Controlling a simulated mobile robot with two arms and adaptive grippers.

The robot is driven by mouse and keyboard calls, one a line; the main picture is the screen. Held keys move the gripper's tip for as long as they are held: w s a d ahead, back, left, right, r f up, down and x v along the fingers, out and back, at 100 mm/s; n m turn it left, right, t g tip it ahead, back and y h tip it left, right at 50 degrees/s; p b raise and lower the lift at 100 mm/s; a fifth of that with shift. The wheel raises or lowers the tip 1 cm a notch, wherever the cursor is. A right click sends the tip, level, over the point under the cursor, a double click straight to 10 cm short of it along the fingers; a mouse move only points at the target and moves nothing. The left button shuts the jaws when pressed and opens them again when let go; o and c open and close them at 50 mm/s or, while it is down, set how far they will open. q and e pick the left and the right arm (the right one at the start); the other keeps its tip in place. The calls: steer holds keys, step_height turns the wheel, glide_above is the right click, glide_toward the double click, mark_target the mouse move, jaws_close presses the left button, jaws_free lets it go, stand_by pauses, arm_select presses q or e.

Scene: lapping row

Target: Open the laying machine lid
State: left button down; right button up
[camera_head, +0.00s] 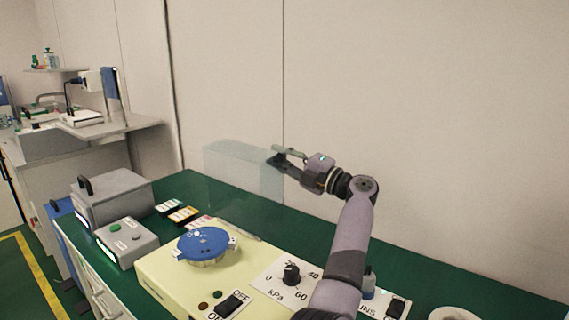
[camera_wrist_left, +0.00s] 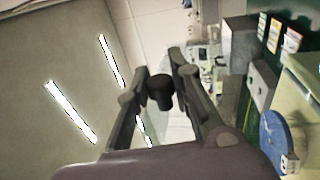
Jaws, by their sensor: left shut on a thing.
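The cream laying machine (camera_head: 165,265) stands on the green bench top, with a blue round part (camera_head: 203,242) on it. Its clear, faintly bluish lid (camera_head: 235,172) stands raised behind the blue part, towards the wall. My left gripper (camera_head: 284,157) is at the lid's upper right edge. In the left wrist view its fingers (camera_wrist_left: 161,72) are shut on a dark knob (camera_wrist_left: 160,93), which seems to be the lid's handle. The blue part also shows in the left wrist view (camera_wrist_left: 273,138). The lid's lower edge is hard to make out. My right gripper is not in view.
A pressure dial (camera_head: 291,273) and an on/off switch (camera_head: 233,303) sit at the machine's front. Grey boxes (camera_head: 112,197) stand left, beside small coloured cards (camera_head: 183,214). A small bottle (camera_head: 368,283) stands right of my forearm. The wall is close behind the bench.

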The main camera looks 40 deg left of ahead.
arm_select(q)
steer(key=shift+s+r, duration=0.2)
steer(key=shift+s, duration=0.3)
steer(key=shift+w+f, duration=0.15)
steer(key=shift+w, duration=0.05)
steer(key=c, duration=1.4)
jaws_free()
steer(key=shift+d, duration=0.1)
steer(key=v, duration=1.2)
